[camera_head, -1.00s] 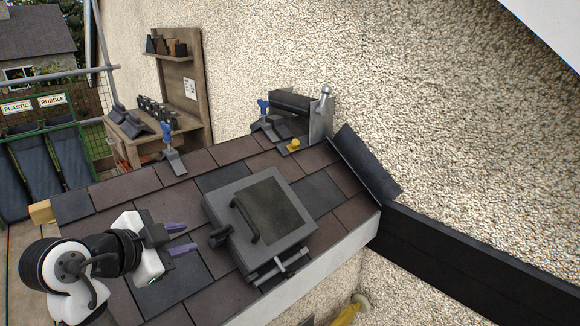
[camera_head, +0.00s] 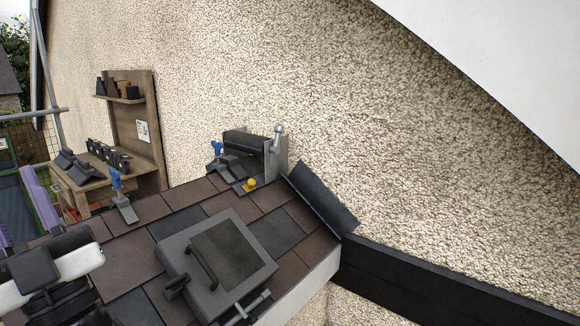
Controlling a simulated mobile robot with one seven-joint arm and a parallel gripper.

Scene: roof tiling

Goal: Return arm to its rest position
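My gripper (camera_head: 17,205) is at the lower left of the head view, raised in front of the left end of the roof. Its two purple fingers point up. They stand apart with nothing between them. One finger is partly cut off by the left picture edge. My arm's white and black end links show below it. The gripper is well to the left of the roof window and touches nothing that I can see.
A grey roof window (camera_head: 222,262) with a handle sits among brown and dark tiles (camera_head: 125,262). A wooden shelf unit (camera_head: 150,155) stands behind. Open air lies above the roof.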

